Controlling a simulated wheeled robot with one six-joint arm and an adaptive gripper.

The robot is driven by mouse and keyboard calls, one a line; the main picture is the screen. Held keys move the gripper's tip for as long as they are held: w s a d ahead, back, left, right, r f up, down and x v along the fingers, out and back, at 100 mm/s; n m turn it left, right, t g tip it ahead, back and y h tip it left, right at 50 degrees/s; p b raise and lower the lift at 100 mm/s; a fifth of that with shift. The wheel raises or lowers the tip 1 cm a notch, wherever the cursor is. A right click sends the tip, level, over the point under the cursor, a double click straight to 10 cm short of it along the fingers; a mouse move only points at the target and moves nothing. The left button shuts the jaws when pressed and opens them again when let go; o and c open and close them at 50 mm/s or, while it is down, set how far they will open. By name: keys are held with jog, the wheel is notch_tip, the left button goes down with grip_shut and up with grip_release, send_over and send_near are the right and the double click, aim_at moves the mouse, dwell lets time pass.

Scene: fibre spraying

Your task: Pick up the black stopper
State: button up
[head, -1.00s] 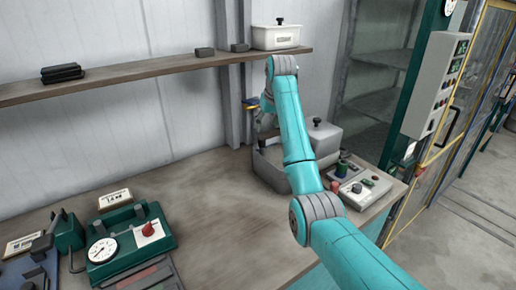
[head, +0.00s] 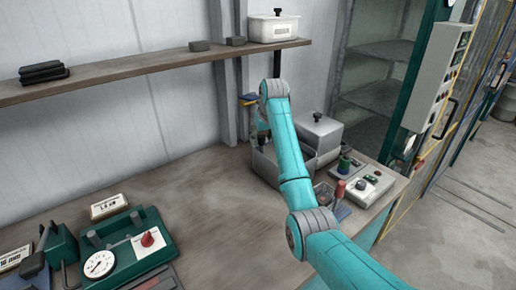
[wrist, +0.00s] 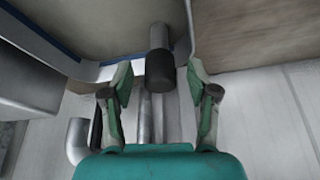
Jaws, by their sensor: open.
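The black stopper (wrist: 160,70) shows in the wrist view as a dark cylinder on a short grey stem, beside a grey container wall. My gripper (wrist: 160,84) is open, with one green finger to the left of the stopper and one to the right. The stopper lies between the fingertips, with visible gaps at both sides; depth contact cannot be told. In the head view my teal arm reaches over the grey bin (head: 265,168) at the back of the bench, and the stopper is hidden there.
A grey lidded box (head: 320,135) stands right of the arm, with a control box (head: 362,187) in front. A shelf (head: 150,66) with a white box (head: 272,29) hangs above. A green gauge case (head: 128,247) sits at left. The middle bench is clear.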

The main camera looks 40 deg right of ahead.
grip_shut()
jog(key=shift+r, duration=0.1)
